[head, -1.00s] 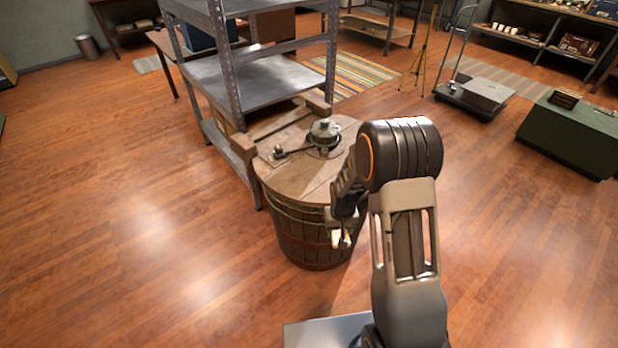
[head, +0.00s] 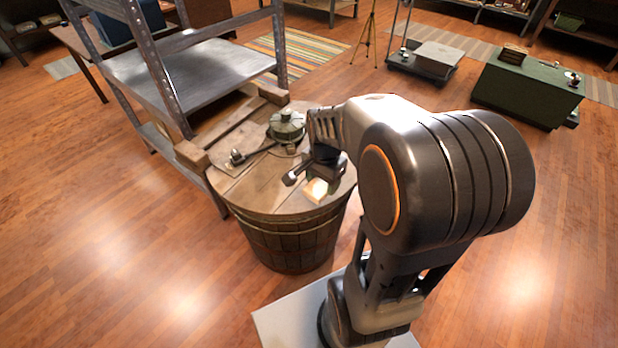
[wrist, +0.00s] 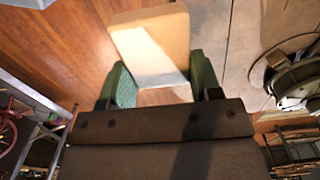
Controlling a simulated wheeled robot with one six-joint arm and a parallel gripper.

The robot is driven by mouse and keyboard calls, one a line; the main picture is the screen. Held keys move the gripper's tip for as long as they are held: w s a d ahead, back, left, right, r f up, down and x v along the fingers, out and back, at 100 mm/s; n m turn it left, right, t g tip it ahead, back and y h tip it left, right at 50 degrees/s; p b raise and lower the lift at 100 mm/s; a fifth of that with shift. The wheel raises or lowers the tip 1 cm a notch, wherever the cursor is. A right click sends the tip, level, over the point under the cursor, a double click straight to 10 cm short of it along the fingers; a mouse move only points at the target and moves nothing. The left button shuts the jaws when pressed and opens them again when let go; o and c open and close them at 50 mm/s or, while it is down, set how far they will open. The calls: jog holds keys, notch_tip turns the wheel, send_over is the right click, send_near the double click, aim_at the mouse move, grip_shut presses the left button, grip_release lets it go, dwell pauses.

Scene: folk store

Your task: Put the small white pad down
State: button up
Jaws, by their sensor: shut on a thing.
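The small white pad (head: 317,189) is a pale, flat square, brightly lit, at the near right part of the round wooden barrel top (head: 262,195). It also shows in the wrist view (wrist: 152,44), sticking out between the green finger pads of my gripper (wrist: 160,72). My gripper (head: 307,183) is shut on it. In the wrist view the pad overlaps the edge between floor and barrel top. I cannot tell whether it touches the wood. My arm hides part of the barrel's right side.
A green-grey lidded metal piece (head: 286,127) stands on the barrel top close behind my gripper, with a dark lever (head: 246,153) to its left. A metal shelf rack (head: 185,78) stands behind left. The near left part of the top is clear.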

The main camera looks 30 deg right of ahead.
jog(key=w+d+f, duration=0.1)
jog(key=w+f, duration=0.1)
jog(key=w, duration=0.1)
jog(key=w+d+f, duration=0.1)
jog(key=w+f, duration=0.2)
jog(key=w, duration=0.1)
jog(key=w+f+b, duration=0.1)
jog(key=w+f, duration=0.2)
jog(key=w, duration=0.1)
jog(key=shift+d+f, duration=0.2)
jog(key=shift+d, duration=0.2)
jog(key=shift+w+d+f, duration=0.1)
jog(key=shift+w+f, duration=0.1)
jog(key=shift+f, duration=1.65)
jog(key=shift+f+b, duration=0.1)
jog(key=shift+b, duration=0.25)
jog(key=shift+f, duration=0.15)
jog(key=o, duration=0.8)
jog(key=shift+o, duration=0.2)
